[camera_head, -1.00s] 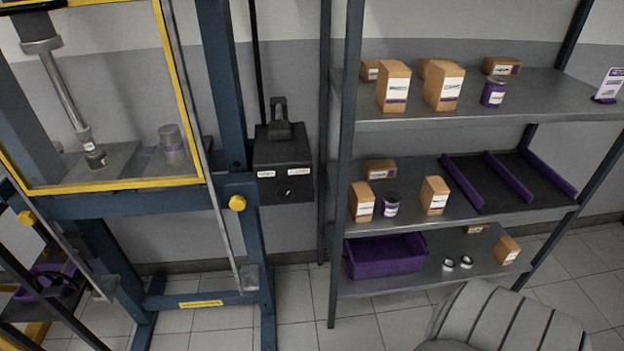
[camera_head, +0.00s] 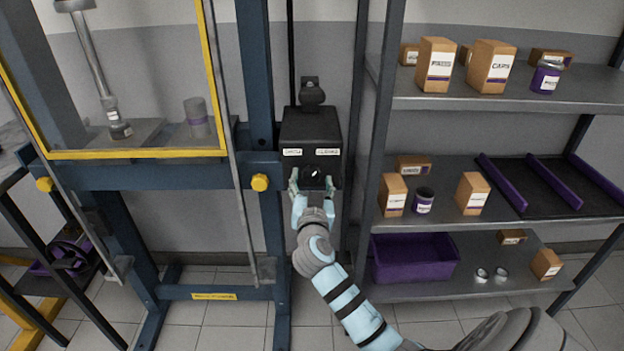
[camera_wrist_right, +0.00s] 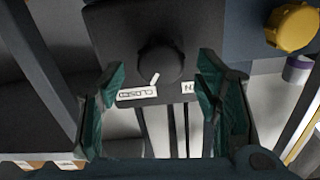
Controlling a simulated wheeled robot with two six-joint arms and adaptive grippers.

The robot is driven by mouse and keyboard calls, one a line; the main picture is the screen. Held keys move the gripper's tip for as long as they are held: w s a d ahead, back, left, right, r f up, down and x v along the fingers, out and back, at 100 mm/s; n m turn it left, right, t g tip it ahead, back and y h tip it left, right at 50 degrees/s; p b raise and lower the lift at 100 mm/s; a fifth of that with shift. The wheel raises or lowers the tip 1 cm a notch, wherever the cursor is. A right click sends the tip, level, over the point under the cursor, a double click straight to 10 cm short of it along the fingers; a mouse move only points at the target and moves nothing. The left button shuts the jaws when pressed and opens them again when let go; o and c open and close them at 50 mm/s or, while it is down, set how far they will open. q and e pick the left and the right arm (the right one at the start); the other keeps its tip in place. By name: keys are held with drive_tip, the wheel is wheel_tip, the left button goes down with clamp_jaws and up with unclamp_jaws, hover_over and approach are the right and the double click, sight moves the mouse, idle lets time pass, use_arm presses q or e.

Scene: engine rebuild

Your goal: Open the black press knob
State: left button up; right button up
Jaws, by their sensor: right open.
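The black press knob (camera_head: 312,174) is on the front of a black box (camera_head: 311,131) fixed to the blue press frame. Two white labels sit above the knob; in the wrist view the knob (camera_wrist_right: 160,62) shows with a white pointer mark aimed toward the "CLOSED" label (camera_wrist_right: 137,93). The other label (camera_wrist_right: 195,88) is partly hidden by a finger. My right gripper (camera_head: 311,183) is open in front of the knob, one finger toward each side; in the wrist view (camera_wrist_right: 157,78) there are gaps between fingers and knob. My left gripper is out of view.
A yellow knob (camera_head: 260,183) is on the press frame left of the box. A shelf rack post (camera_head: 380,130) stands close on the right, with boxes and a purple bin (camera_head: 415,258) on its shelves. A yellow-framed press guard (camera_head: 140,154) is at left.

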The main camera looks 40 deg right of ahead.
drive_tip(key=shift+x, duration=1.05)
drive_tip(key=shift+a, duration=0.1)
drive_tip(key=c, duration=1.2)
drive_tip(key=shift+o, duration=0.2)
